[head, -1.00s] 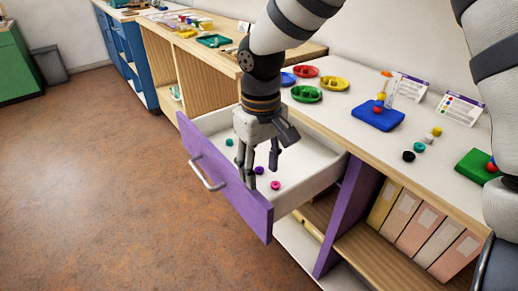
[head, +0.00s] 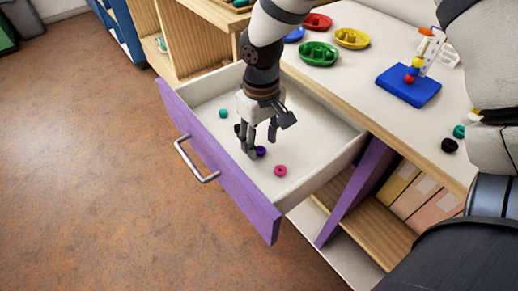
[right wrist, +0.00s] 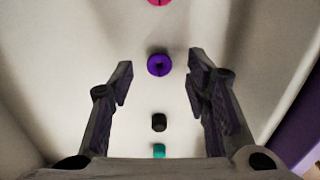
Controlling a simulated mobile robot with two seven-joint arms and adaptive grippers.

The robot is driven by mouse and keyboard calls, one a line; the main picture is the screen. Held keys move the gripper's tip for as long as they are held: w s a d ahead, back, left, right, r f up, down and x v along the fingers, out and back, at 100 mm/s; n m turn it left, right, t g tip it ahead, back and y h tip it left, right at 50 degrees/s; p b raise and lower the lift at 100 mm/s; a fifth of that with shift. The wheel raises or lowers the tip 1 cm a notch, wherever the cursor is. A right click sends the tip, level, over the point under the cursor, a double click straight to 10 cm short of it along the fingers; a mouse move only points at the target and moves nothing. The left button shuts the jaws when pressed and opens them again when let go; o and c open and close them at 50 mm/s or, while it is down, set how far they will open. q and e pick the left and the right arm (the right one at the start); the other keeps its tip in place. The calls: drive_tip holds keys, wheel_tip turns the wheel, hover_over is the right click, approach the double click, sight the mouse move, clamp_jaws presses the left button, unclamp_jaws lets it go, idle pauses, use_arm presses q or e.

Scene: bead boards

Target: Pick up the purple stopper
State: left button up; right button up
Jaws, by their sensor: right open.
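The purple stopper (head: 261,151) lies on the floor of the open drawer (head: 312,160), small and round, partly behind a finger of my right gripper (head: 262,146). In the right wrist view the purple stopper (right wrist: 159,65) shows whole, between and slightly beyond the two open fingertips, with clear space on both sides. The right gripper points down into the drawer, is open and holds nothing. How high its tips are above the drawer floor is hard to tell. My left gripper is not in view.
A pink stopper (head: 280,170), a black one (head: 238,129) and a teal one (head: 223,113) lie in line with the purple one. The purple drawer front (head: 222,160) and its walls surround them. Colored trays (head: 319,53) and a blue board (head: 408,87) stand on the countertop.

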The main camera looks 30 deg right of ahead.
wheel_tip(320, 180, down, 2)
drive_tip(key=shift+f, duration=0.1)
drive_tip(key=shift+w, duration=0.1)
drive_tip(key=c, duration=0.8)
